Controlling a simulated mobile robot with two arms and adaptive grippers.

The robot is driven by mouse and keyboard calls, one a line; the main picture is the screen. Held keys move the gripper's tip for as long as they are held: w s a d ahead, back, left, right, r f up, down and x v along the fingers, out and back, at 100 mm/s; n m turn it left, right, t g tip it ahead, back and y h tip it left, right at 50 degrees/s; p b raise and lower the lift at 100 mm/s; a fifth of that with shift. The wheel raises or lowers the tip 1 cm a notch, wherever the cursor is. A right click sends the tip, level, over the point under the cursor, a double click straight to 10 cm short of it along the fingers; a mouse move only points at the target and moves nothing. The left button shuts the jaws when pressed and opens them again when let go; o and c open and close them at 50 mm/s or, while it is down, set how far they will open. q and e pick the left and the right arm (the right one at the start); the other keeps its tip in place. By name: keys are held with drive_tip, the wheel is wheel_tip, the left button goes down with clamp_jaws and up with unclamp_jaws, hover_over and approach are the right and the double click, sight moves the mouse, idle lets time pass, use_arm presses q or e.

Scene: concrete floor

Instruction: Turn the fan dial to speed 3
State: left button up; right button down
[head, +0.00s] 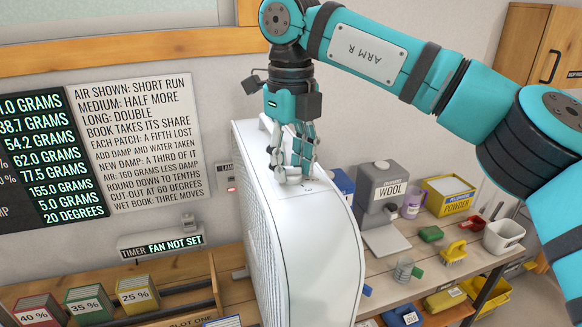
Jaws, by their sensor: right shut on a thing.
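The white fan (328,265) stands tall in the middle of the head view, with a grilled side facing left. Small dark marks show on the top just beside the fingertips, too small to read. The timer display (160,246) on the wall to the left reads "FAN NOT SET". My left gripper is not in view.
Cards with percentages (90,304) stand at lower left. Boards of text hang behind.

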sight(292, 166)
drive_tip(key=m+b, duration=0.1)
drive_tip(key=m, duration=0.4)
drive_tip(key=shift+m+b, duration=0.35)
drive_tip(key=shift+m, duration=0.05)
drive_tip(key=m+b, duration=0.1)
drive_tip(key=m, duration=0.4)
drive_tip(key=shift+d+b, duration=0.1)
drive_tip(key=shift+b, duration=0.25)
drive_tip(key=shift+m, duration=0.4)
drive_tip(key=c, duration=0.9)
unclamp_jaws()
drive_tip(key=shift+c, duration=0.2)
drive_tip(key=shift+r, duration=3.8)
